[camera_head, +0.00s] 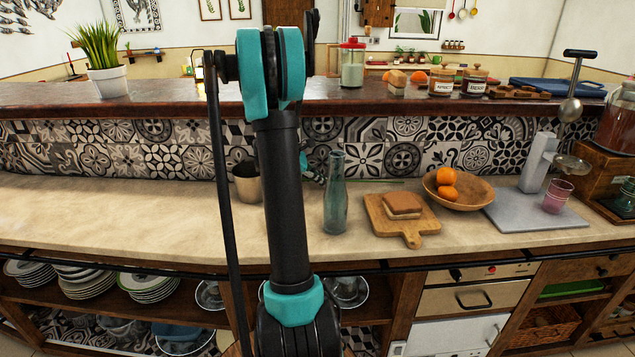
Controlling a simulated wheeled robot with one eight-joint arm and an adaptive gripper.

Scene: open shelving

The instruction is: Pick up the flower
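I see no clear flower with a blossom. A green grassy plant (97,45) in a white pot (108,81) stands upright on the raised dark ledge at the far left. My arm rises through the middle of the view and hides part of the counter and ledge behind it. A small teal and dark part (314,171) shows just right of the arm, above the lower counter, and may belong to my gripper. Its fingers are hidden, so I cannot tell whether it is open or holds anything. It is well to the right of the plant.
A metal cup (246,183) and a glass bottle (336,200) stand on the lower counter (120,215) beside my arm. To the right are a board with a sandwich (402,206), a bowl (470,193) of oranges and a juicer (538,162). The counter's left part is clear.

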